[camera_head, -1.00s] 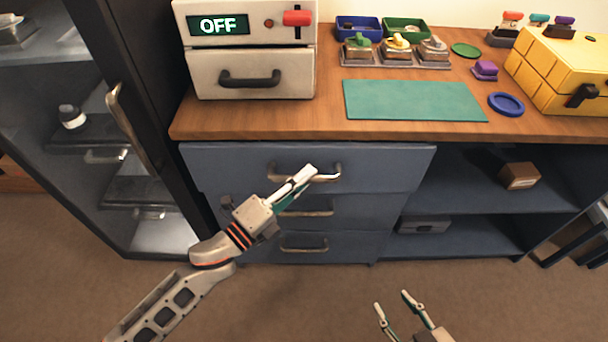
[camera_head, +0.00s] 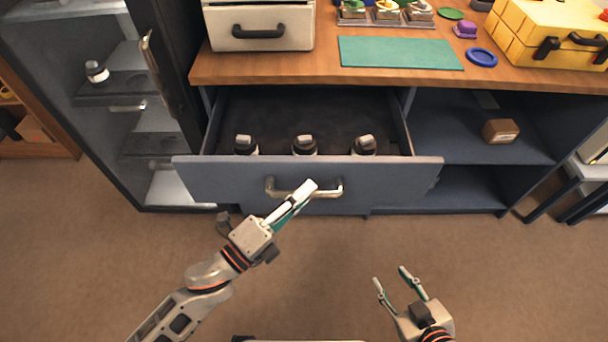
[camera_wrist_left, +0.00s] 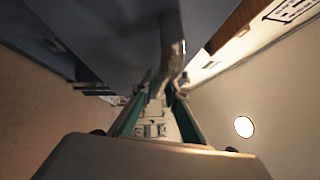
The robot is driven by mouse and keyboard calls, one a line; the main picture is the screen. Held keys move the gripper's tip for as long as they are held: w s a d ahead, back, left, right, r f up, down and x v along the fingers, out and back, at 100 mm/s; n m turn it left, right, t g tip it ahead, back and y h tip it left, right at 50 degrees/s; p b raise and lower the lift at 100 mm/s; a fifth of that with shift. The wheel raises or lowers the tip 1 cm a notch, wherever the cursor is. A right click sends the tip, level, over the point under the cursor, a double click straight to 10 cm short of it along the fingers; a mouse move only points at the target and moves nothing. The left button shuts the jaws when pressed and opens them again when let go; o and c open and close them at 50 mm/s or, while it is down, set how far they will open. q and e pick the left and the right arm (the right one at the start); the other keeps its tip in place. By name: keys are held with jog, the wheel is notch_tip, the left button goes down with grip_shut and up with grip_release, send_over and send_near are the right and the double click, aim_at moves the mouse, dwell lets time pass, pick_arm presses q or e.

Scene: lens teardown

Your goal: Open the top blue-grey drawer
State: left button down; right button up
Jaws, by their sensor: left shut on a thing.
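The top blue-grey drawer (camera_head: 215,178) is pulled well out of the cabinet in the head view. Several black-and-white bottles (camera_head: 304,145) stand in a row inside, near its front. My left gripper (camera_head: 303,193) is shut on the drawer's metal handle (camera_head: 272,187), at the middle of the drawer front. The handle (camera_wrist_left: 172,45) also runs between the fingers of my left gripper (camera_wrist_left: 160,92) in the left wrist view. My right gripper (camera_head: 390,275) is open and empty, below and right of the drawer, over the floor.
The wooden worktop (camera_head: 300,73) carries a green mat (camera_head: 400,53), a blue ring (camera_head: 482,57) and a yellow case (camera_head: 550,35). A dark glass-fronted cabinet (camera_head: 175,85) stands close at the left. Open shelves at right hold a brown box (camera_head: 500,131).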

pick_arm(q)
jog(key=s, duration=0.3)
jog(key=shift+s, duration=0.4)
jog(key=c, duration=2)
grip_release()
jog(key=shift+s+a, duration=0.1)
jog(key=shift+s, duration=0.05)
jog(key=v, duration=1.1)
jog(key=shift+s+a+f, duration=0.1)
jog(key=shift+s+a, duration=0.15)
jog(key=shift+a, duration=0.05)
